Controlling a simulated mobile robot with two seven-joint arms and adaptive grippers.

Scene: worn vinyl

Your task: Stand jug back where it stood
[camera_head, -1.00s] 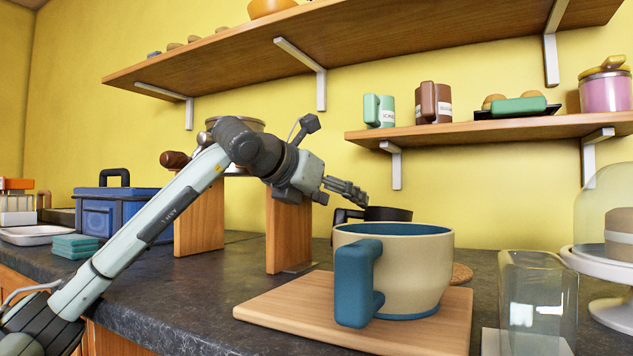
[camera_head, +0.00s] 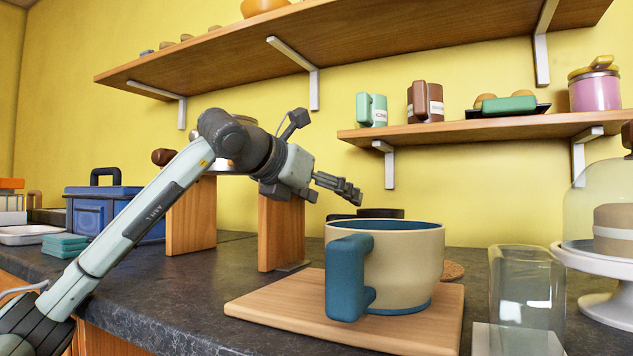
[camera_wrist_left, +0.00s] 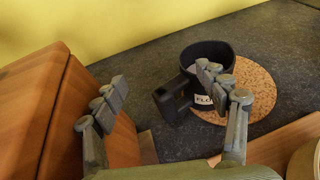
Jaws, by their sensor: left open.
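A black jug (camera_wrist_left: 206,68) with a side handle (camera_wrist_left: 172,98) and a white label partly reading "FLO" stands upright in the left wrist view. It stands on the left part of a round cork mat (camera_wrist_left: 262,90), not centred on it. In the head view the black jug (camera_head: 380,213) is mostly hidden behind a large beige mug (camera_head: 412,262) with a blue handle. My left gripper (camera_wrist_left: 168,100) is open and empty, its fingers apart above and near the jug's handle; in the head view it hangs above and left of the jug (camera_head: 352,190). My right gripper is out of view.
The beige mug stands on a wooden board (camera_head: 265,307). A clear glass container (camera_head: 525,290) and a domed cake stand (camera_head: 610,260) are at right. A wooden stand (camera_head: 280,235) and blue box (camera_head: 100,208) are left. A low shelf (camera_head: 460,132) holds mugs.

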